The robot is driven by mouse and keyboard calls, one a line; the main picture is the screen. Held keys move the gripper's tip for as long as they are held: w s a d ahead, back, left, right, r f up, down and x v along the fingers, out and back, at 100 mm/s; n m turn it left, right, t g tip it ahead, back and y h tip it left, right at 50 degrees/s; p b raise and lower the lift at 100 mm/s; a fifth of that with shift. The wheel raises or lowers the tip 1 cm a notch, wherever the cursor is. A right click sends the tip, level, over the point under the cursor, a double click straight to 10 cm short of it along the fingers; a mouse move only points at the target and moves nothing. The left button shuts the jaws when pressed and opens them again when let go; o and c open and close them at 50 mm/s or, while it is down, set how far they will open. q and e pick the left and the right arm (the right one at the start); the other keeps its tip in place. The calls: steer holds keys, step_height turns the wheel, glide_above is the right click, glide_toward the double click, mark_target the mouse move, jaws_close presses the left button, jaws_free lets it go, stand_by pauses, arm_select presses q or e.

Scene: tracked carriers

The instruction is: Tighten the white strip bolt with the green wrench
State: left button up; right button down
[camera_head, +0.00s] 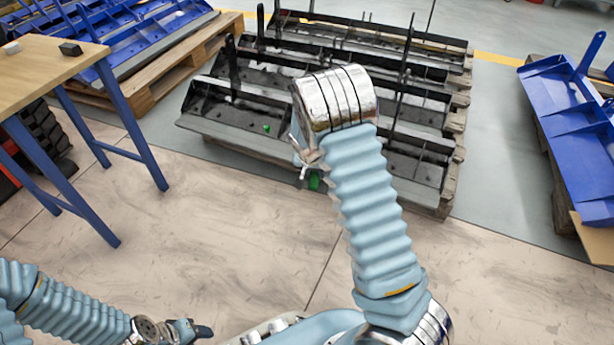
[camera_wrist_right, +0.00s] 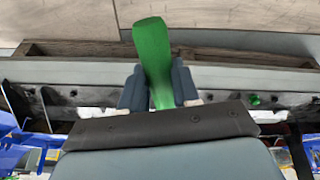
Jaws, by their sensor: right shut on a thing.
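My right gripper (camera_head: 309,172) is shut on the green wrench (camera_wrist_right: 152,52), whose broad green end sticks out between the two fingers in the right wrist view. The wrench also shows as a small green piece (camera_head: 315,182) below the gripper in the head view; its other end is hidden. The gripper is over the near edge of the black carrier (camera_head: 225,128). A small green spot (camera_head: 266,128) sits on that carrier, left of the gripper. I cannot make out a white strip bolt. My left gripper (camera_head: 195,331) is low at the bottom left, away from the carrier; its finger opening is unclear.
Several black carriers with upright posts lie on a wooden pallet (camera_head: 432,211). Blue carriers (camera_head: 575,140) stand at the right, and more (camera_head: 150,35) at the back left. A wooden table (camera_head: 40,62) with blue legs is at the left. The floor in front is clear.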

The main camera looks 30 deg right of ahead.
steer(key=shift+s+d+f, duration=0.15)
steer(key=shift+s+d, duration=0.05)
steer(key=shift+d, duration=0.2)
steer(key=shift+s+d+f, duration=0.1)
steer(key=shift+s+d, duration=0.1)
steer(key=shift+d, duration=0.2)
steer(key=s+d+f+n, duration=0.2)
steer(key=d+n, duration=0.4)
steer(key=d, duration=0.3)
steer(key=shift+s+n, duration=0.3)
steer(key=shift+s, duration=0.1)
steer(key=shift+d+f, duration=0.1)
steer(key=shift+f, duration=0.1)
steer(key=shift+w+d+f+t+b, duration=0.1)
steer(key=shift+w+f+t+b, duration=0.05)
steer(key=shift+f+t+b, duration=0.2)
stand_by(0.9)
